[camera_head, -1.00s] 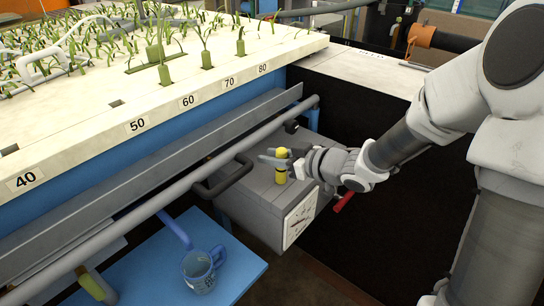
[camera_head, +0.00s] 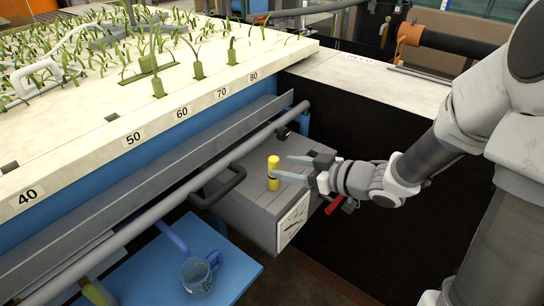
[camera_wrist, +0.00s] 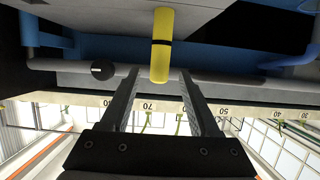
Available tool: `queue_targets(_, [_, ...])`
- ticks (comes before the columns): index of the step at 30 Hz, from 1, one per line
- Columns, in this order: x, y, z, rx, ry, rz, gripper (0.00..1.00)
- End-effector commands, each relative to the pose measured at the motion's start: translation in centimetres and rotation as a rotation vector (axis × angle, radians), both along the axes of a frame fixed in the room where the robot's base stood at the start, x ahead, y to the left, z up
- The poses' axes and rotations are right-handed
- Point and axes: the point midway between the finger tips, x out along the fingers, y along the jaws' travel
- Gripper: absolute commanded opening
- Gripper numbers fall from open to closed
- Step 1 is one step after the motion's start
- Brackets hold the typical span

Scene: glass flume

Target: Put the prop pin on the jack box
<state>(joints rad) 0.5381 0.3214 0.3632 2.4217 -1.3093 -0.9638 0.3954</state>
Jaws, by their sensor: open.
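The prop pin (camera_head: 273,168) is a yellow cylinder with a dark band. It stands upright on top of the grey jack box (camera_head: 238,207), which has a dial on its front. My gripper (camera_head: 283,166) is open and empty just right of the pin, level with it. In the wrist view, which looks upside down, the pin (camera_wrist: 161,58) shows beyond my gripper (camera_wrist: 160,75), in line with the gap between its fingers. The jack box's underside-up surface (camera_wrist: 90,6) fills the top there. The fingers appear clear of the pin.
A grey rail (camera_head: 215,160) and the flume's white edge with number labels (camera_head: 150,135) run along the left, close to the box. A black handle (camera_head: 220,187) sticks out from the box.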

Motion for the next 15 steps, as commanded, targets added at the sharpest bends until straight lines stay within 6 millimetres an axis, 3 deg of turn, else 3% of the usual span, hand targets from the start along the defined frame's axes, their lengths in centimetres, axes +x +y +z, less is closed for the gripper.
queue_targets(6, [-1.9,-2.5,1.3,-0.001,0.000,-0.002,0.62])
queue_targets(15, [-2.5,-3.2,1.4,0.000,0.000,0.000,0.62])
